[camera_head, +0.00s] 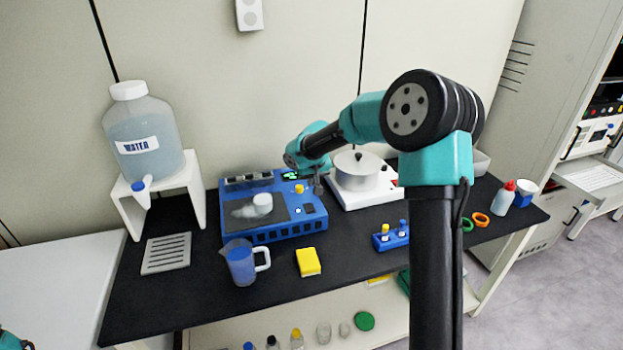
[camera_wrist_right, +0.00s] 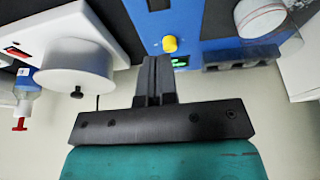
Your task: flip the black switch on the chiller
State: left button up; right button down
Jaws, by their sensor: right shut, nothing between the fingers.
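The blue unit (camera_head: 262,234), which looks like the chiller, stands on the black bench top, with a yellow knob (camera_head: 299,188), a small green display and a dark recessed top. A small dark part (camera_head: 308,209) on its right front panel may be the black switch; it is too small to be sure. My right gripper (camera_head: 318,190) is above the unit's right edge, shut and empty. In the right wrist view the shut fingers (camera_wrist_right: 157,62) point toward the yellow knob (camera_wrist_right: 169,43) and partly cover the display. A dark block (camera_wrist_right: 158,4) shows at the top edge. My left gripper is out of view.
A white hotplate (camera_head: 345,199) with a metal pot (camera_head: 358,172) stands just right of the unit. A water tank (camera_head: 146,140) on a white stand is at left.

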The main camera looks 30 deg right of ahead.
aim_at(308, 204)
jog(key=x, duration=1.1)
jog(key=shift+s+a+f, duration=0.1)
jog(key=shift+s+f, duration=0.05)
jog(key=shift+s, duration=0.2)
